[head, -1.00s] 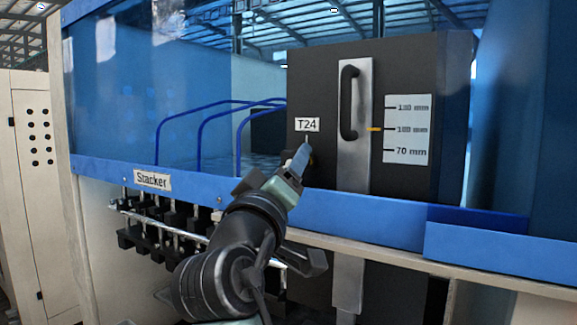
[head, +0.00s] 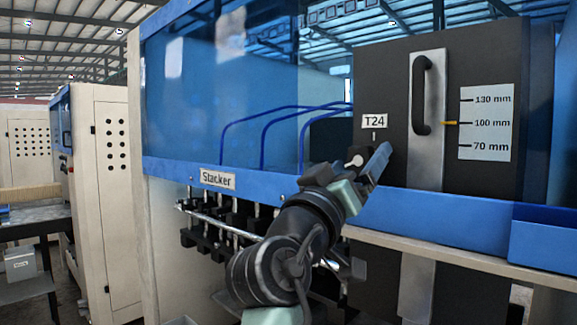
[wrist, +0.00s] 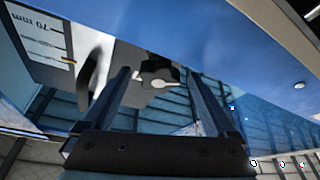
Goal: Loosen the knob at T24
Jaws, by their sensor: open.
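The T24 label (head: 374,121) is on the dark upright panel, with a short white tick mark below it. The dark lobed knob (wrist: 158,72) shows in the wrist view with a pale pointer mark on it. It appears framed between the two fingers of my gripper (wrist: 160,80), which is open. I cannot tell whether either finger touches the knob. In the head view my gripper (head: 374,163) is just below the label, and its fingers and body cover most of the knob's place.
A metal strip with a black handle (head: 421,95) stands right of the label. A scale plate (head: 486,122) lies beyond it. The blue rail (head: 440,217) runs below, bearing the Stacker sign (head: 217,178). Blue hoses (head: 265,135) arch at the left.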

